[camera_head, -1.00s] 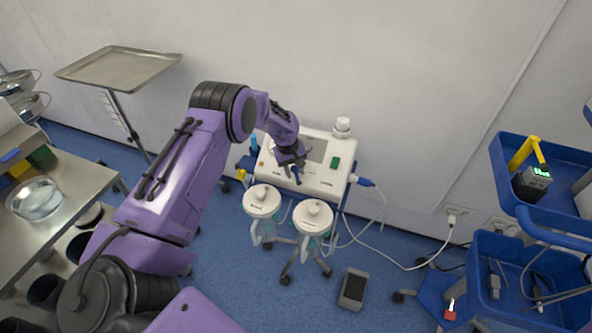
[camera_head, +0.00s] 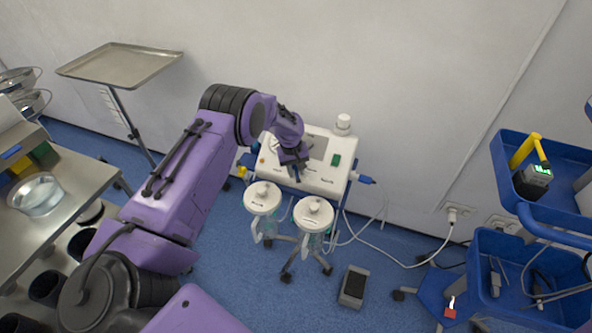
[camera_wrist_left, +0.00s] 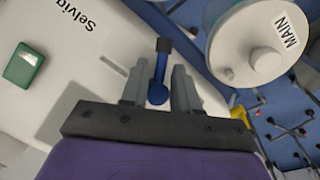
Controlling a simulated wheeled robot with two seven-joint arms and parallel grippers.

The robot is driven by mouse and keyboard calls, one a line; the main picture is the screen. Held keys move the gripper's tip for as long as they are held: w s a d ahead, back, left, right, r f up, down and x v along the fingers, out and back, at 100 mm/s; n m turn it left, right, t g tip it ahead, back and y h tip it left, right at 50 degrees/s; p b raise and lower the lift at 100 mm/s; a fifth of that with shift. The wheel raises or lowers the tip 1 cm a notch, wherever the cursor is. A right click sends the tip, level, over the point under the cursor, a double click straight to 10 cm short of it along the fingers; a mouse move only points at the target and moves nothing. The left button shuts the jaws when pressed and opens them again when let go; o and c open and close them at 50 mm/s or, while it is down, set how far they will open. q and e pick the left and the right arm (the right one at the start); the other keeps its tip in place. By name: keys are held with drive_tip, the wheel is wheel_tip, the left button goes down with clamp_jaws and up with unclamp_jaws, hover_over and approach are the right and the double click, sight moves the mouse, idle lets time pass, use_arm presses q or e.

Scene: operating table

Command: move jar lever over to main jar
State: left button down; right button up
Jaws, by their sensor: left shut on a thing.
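The jar lever (camera_wrist_left: 160,72) is a short blue lever with a black tip on the white pump unit. It sits between the fingers of my left gripper (camera_wrist_left: 160,90), which are shut on it. In the wrist view its tip points up, to the left of the main jar. The main jar (camera_wrist_left: 262,42) has a white lid labelled MAIN. It appears to be the left of two white-lidded jars in the head view (camera_head: 262,198). The other jar (camera_head: 313,214) stands to its right. In the head view my left gripper (camera_head: 295,170) is at the unit's front edge. My right gripper is not in view.
The white pump unit (camera_head: 322,181) carries a green switch (camera_head: 336,160) and a white cap. A foot pedal (camera_head: 353,287) lies on the blue floor. A blue cart (camera_head: 483,282) stands at right, a steel table (camera_head: 75,181) at left. Cables run to wall sockets.

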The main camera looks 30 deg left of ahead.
use_arm(q)
drive_tip(key=m+y+b, duration=0.1)
drive_tip(key=m, duration=0.1)
drive_tip(key=shift+a+f+m+y, duration=0.1)
drive_tip(key=shift+m+y, duration=0.3)
drive_tip(key=shift+s+a+m+y+b, duration=0.1)
drive_tip(key=shift+m+y+b, duration=0.35)
drive_tip(key=shift+m, duration=0.75)
drive_tip(key=m, duration=0.1)
drive_tip(key=m+y, duration=0.2)
drive_tip(key=shift+s+a+m+y+b, duration=0.1)
drive_tip(key=shift+a+m+y+b, duration=0.15)
drive_tip(key=shift+m+b, duration=0.05)
drive_tip(key=shift+a+m+t+y, duration=0.15)
drive_tip(key=shift+m+t+y, duration=0.15)
drive_tip(key=shift+m+y, duration=0.5)
drive_tip(key=shift+m+b, duration=0.3)
drive_tip(key=shift+m, duration=0.1)
drive_tip(key=c, duration=1.2)
unclamp_jaws()
drive_tip(key=shift+o, duration=0.2)
